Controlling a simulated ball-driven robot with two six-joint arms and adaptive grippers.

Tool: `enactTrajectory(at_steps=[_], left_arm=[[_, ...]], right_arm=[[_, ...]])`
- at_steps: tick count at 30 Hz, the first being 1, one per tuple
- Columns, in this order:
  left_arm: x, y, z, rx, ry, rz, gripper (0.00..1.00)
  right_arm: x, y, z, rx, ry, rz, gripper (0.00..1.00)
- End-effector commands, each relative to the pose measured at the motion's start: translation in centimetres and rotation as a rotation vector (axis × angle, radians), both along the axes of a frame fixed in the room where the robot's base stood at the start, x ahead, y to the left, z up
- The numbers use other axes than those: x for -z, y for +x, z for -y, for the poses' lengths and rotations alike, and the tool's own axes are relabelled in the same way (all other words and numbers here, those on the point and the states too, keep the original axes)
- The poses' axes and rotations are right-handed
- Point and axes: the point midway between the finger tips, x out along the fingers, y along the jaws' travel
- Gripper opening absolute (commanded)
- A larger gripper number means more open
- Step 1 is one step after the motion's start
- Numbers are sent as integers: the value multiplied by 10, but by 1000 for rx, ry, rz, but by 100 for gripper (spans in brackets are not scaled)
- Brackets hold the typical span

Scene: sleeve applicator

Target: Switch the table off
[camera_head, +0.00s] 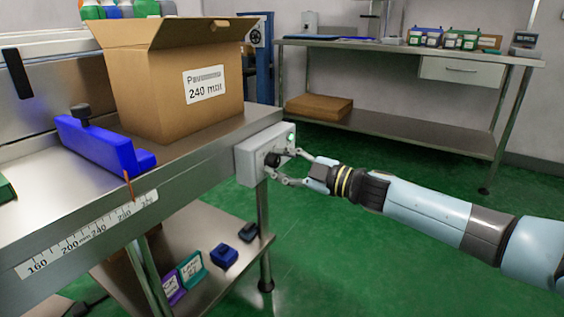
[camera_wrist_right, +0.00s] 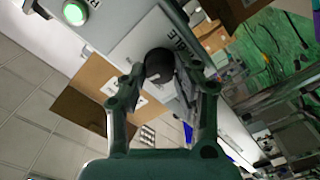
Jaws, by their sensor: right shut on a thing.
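A grey switch box (camera_head: 250,165) is fixed to the end of the steel table (camera_head: 215,135). It carries a black rotary knob (camera_head: 272,159) and a green lamp (camera_head: 291,137) that looks lit. My right gripper (camera_head: 281,165) is at the box with its fingers around the knob. In the right wrist view the fingertips of my right gripper (camera_wrist_right: 165,80) close on both sides of the black knob (camera_wrist_right: 158,64), and the green lamp (camera_wrist_right: 75,13) glows at the upper left. The knob's exact pointing direction is hard to tell. My left gripper is not in view.
An open cardboard box (camera_head: 165,90) labelled 240 mm stands on the table beside a blue guide block (camera_head: 100,145). A lower shelf (camera_head: 215,275) holds small coloured items. A steel bench (camera_head: 400,130) stands at the back. Green floor to the right is clear.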

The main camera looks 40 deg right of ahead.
Motion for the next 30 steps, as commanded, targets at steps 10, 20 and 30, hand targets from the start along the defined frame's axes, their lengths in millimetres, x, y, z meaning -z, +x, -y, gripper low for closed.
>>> enactTrajectory(at_steps=[10,20,30], left_arm=[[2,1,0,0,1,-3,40],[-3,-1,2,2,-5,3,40],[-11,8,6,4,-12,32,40]], right_arm=[[2,-1,-1,-1,-305,124,0],[4,-1,-1,-3,-590,242,0],[5,-1,-1,-3,-828,340,0]])
